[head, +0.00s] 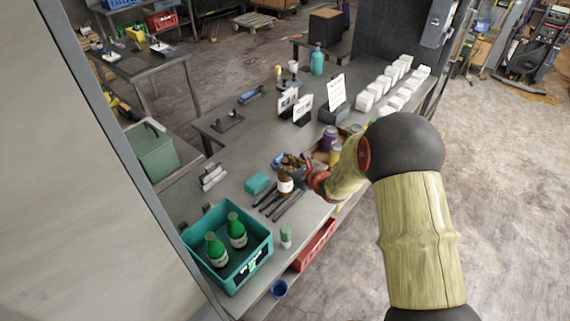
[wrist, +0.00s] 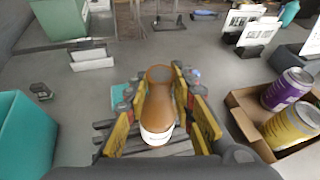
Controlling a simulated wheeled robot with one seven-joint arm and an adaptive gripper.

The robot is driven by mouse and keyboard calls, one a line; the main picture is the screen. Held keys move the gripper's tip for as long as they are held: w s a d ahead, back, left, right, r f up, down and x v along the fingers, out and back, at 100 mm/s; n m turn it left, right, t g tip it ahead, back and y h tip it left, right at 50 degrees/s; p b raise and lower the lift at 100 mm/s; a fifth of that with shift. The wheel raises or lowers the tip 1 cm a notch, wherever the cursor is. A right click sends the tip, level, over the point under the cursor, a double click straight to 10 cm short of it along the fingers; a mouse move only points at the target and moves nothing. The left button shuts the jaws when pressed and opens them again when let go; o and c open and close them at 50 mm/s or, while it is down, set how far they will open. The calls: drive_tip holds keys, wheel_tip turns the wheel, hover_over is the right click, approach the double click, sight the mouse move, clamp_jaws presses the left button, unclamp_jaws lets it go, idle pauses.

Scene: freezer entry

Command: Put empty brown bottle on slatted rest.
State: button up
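The brown bottle (head: 285,186) has a white label and is roughly upright. In the wrist view the bottle (wrist: 157,102) sits between the two yellow-padded fingers. My gripper (head: 291,163) looks closed around its upper part, though strips of background show beside the lower body. The slatted rest (head: 288,207) is a set of dark parallel bars on the grey bench. It also shows in the wrist view (wrist: 183,148), behind and below the bottle. The bottle's base is over the slats; whether it touches them cannot be told.
A teal crate (head: 262,236) with two green bottles stands left of the rest. A teal block (head: 257,183) and a green-capped jar (head: 286,237) are close by. A cardboard box (wrist: 243,122) with purple and yellow cans stands right. Sign holders (head: 303,108) stand farther back.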

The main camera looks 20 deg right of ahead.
drive_tip(key=o, duration=0.4)
drive_tip(key=shift+c, duration=0.2)
drive_tip(key=shift+r, duration=0.1)
drive_tip(key=shift+s+r, duration=0.1)
drive_tip(key=shift+r, duration=0.05)
drive_tip(key=v, duration=1.2)
drive_tip(key=s+a+r+n+g+y, duration=0.3)
drive_tip(key=s+a+r+n+y, duration=0.15)
drive_tip(key=a+r+n, duration=0.55)
drive_tip(key=s+a+r+n+g, duration=0.1)
drive_tip(key=s+a+n+g, duration=0.1)
drive_tip(key=s+a+n, duration=0.3)
drive_tip(key=s+a+r+n+g, duration=0.1)
drive_tip(key=s+r+n+g, duration=0.15)
drive_tip(key=s, duration=0.45)
drive_tip(key=s+d+r+n+h, duration=0.4)
drive_tip(key=s+d+n+h, duration=0.5)
drive_tip(key=s+d+n, duration=0.2)
drive_tip(key=s+n, duration=0.2)
drive_tip(key=s, duration=0.1)
drive_tip(key=shift+s+d+r+p, duration=0.15)
drive_tip(key=shift+d+p, duration=0.25)
